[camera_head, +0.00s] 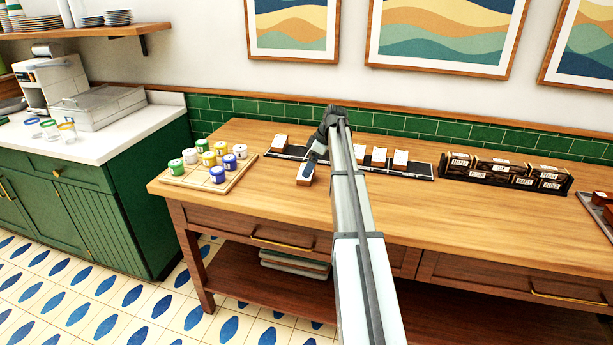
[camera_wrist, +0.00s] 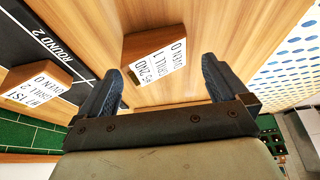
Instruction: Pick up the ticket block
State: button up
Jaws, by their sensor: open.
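The ticket block (camera_head: 304,176) is a small wooden block with a white printed label. It sits on the wooden table in front of a dark strip. In the wrist view the block (camera_wrist: 155,55) shows its label, reading GRILL 1 and OVEN 0 among other words. My gripper (camera_head: 309,163) is low over the table at this block. In the wrist view my gripper (camera_wrist: 161,85) is open, one blue-padded finger on each side, with the block just ahead of the gap. I cannot tell whether the fingers touch it.
The dark strip (camera_wrist: 50,40) marked ROUND 2 carries other ticket blocks, one (camera_wrist: 42,84) close to the left finger. A tray of colored jars (camera_head: 210,168) stands left, and a black rack (camera_head: 507,173) of labelled boxes stands right. The table front is clear.

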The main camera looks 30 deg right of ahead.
jog(key=shift+d+x, duration=0.2)
jog(key=shift+x, duration=2.1)
jog(key=shift+c, duration=0.5)
jog(key=c, duration=0.8)
